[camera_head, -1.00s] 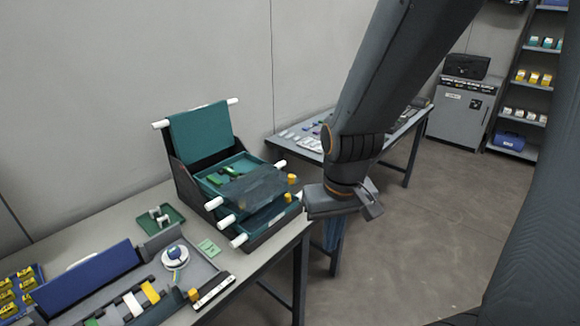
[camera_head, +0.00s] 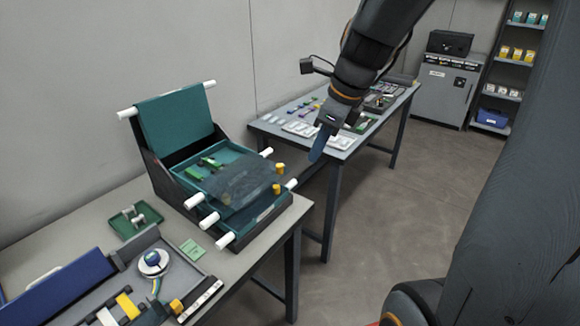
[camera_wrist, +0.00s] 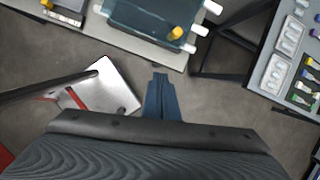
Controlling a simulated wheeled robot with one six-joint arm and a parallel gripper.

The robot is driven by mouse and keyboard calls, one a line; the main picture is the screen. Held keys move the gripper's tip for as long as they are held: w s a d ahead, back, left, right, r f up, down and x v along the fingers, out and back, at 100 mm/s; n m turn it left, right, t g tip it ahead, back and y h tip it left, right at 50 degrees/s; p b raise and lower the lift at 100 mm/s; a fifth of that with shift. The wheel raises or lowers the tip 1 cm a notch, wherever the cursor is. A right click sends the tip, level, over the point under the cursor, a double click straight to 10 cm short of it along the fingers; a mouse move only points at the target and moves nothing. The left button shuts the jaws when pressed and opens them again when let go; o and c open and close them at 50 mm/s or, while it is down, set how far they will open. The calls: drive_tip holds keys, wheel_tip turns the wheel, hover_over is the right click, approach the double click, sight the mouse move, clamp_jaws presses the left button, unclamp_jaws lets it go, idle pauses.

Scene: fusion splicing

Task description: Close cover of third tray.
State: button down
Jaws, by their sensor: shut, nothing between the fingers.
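A tiered dark tray stack (camera_head: 161,180) stands on the left table. A teal cover (camera_head: 176,122) stands raised and tilted back at its rear, with a white rod along its top edge. Below it is an open teal tray (camera_head: 222,158) with green pieces. A smoky see-through cover (camera_head: 240,185) lies over the lower front tiers, which have white rod ends and yellow knobs (camera_head: 277,188). I cannot tell which tier is the third. My gripper (camera_head: 315,157) is shut and empty, pointing down right of the stack, apart from it. Its blue fingers also show in the wrist view (camera_wrist: 160,77).
The left table (camera_head: 60,219) also holds a small green tray (camera_head: 136,220) and a splicing station with a white spool (camera_head: 154,262). A second table (camera_head: 340,143) with parts stands behind my gripper. A gap with open floor lies between the tables.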

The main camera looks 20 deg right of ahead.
drive_tip(key=w+a+f+m, duration=0.2)
drive_tip(key=w+a+f, duration=0.2)
drive_tip(key=w+f, duration=0.3)
drive_tip(key=shift+w+f+m+p, duration=0.15)
drive_tip(key=shift+f+m+p, duration=0.3)
drive_tip(key=shift+f, duration=0.1)
idle(0.3)
